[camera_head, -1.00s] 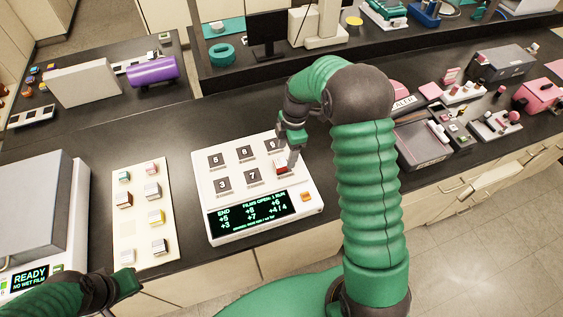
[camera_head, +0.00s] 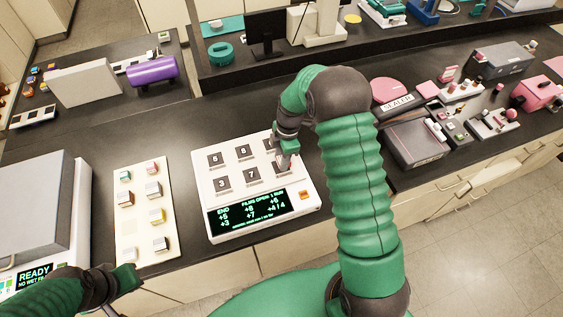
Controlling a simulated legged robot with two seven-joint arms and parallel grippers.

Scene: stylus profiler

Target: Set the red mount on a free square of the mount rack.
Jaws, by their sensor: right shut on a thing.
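The mount rack (camera_head: 138,222) is a cream board left of centre, with several small mounts in two columns and bare spots between them. My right gripper (camera_head: 286,160) points down over the right side of the white numbered instrument (camera_head: 216,197). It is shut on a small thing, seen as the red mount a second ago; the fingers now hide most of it. Whether it touches the panel I cannot tell. My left gripper (camera_head: 128,277) is at the rack's near edge, low in the picture, and its jaws are unclear.
A grey box-shaped machine (camera_head: 35,215) with a READY screen stands left of the rack. A purple cylinder (camera_head: 152,71) lies behind. A sealer with a dark plate (camera_head: 414,143) is on the right. Dark bench top shows between rack and instrument.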

